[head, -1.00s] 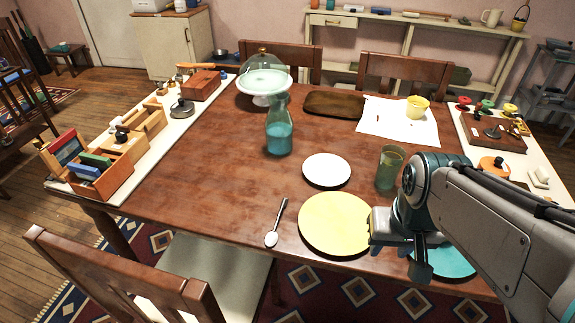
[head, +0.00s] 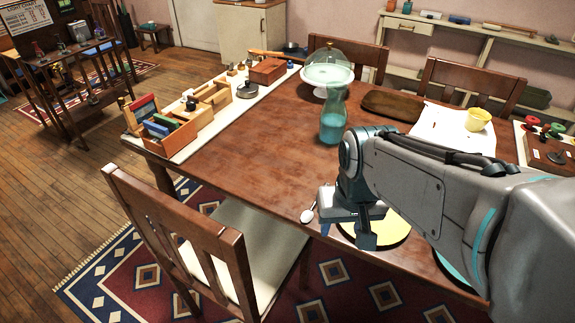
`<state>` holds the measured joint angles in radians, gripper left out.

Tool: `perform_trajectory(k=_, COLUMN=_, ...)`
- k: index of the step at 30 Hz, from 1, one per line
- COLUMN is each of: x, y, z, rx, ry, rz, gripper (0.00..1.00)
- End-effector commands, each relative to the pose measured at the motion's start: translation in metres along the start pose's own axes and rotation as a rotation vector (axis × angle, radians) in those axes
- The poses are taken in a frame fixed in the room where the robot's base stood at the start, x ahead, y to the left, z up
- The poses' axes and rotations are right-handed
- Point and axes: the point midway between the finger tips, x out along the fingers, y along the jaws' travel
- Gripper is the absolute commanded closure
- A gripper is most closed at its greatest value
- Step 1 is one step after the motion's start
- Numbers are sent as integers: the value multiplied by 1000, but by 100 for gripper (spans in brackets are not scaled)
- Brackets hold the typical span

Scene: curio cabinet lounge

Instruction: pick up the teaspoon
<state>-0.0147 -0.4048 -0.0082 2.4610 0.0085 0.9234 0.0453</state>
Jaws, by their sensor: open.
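The teaspoon (head: 307,216) lies on the wooden table near its front edge. Its pale bowl shows, while most of its handle is hidden behind my gripper. My gripper (head: 346,233) is open, fingers pointing down, just right of the spoon's bowl and over the left part of the yellow plate (head: 392,232). The jaws look empty. I cannot tell how high the fingers are above the table.
A chair (head: 195,215) stands at the table's front left. A blue-tinted glass bottle (head: 333,120) and a domed cake stand (head: 326,80) are farther back. Wooden boxes (head: 180,132) line the left side. The table's middle left is clear. My arm hides much of the right side.

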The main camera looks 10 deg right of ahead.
Motion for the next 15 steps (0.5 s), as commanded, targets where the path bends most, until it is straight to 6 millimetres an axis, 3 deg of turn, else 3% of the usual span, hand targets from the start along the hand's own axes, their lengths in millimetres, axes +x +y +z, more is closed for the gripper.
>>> perform_trajectory(k=7, x=-7, y=-11, z=-69, rx=241, ry=-71, rz=17, gripper=51)
perform_trajectory(k=15, x=7, y=-30, z=-136, rx=495, ry=-134, rz=50, gripper=51)
